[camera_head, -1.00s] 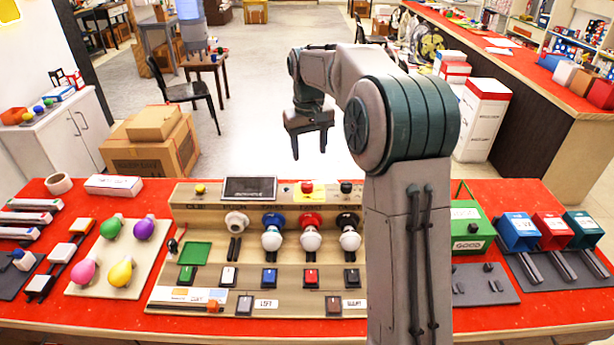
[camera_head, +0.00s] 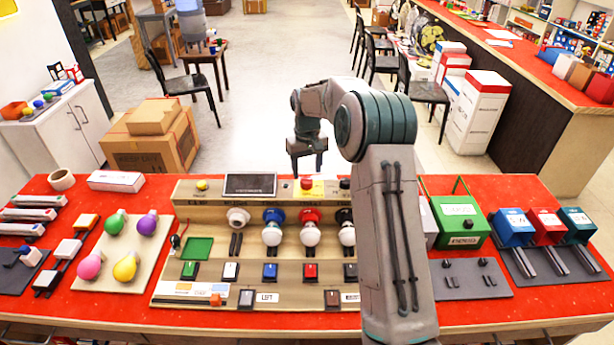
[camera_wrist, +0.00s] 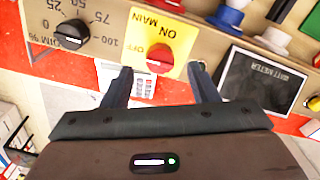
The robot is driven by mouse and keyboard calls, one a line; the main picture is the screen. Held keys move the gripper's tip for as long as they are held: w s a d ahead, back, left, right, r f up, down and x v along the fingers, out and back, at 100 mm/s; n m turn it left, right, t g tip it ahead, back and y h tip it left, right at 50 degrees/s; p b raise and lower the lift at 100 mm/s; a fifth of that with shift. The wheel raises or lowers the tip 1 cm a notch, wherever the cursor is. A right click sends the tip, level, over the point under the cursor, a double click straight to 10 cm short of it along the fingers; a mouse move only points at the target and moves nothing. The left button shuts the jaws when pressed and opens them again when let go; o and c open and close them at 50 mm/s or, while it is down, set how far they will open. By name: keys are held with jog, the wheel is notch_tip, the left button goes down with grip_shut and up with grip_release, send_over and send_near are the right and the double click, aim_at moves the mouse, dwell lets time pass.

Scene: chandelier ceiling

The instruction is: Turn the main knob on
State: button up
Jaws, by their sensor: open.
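The main knob is a red round knob (camera_wrist: 160,58) on a yellow plate (camera_wrist: 149,30) marked MAIN, ON and OFF, which appears upside down in the wrist view. In the head view the red knob (camera_head: 307,183) is at the top back of the wooden panel (camera_head: 210,204). My gripper (camera_head: 307,167) is open and empty, just behind and above the knob in that view. In the wrist view my fingers (camera_wrist: 161,78) spread on either side of the knob, with no visible contact. The knob's pointing direction is hard to tell.
A black dimmer knob (camera_wrist: 71,34) and a wattmeter screen (camera_wrist: 262,86) flank the main knob. Bulbs in blue (camera_head: 273,217), red (camera_head: 310,215) and black holders stand in front of it. A green box (camera_head: 460,222) is to the right of my arm.

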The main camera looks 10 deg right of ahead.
aim_at(307, 181)
jog(key=shift+f+p, duration=0.35)
jog(key=shift+f, duration=1.75)
jog(key=c, duration=1)
jog(key=shift+o, duration=0.2)
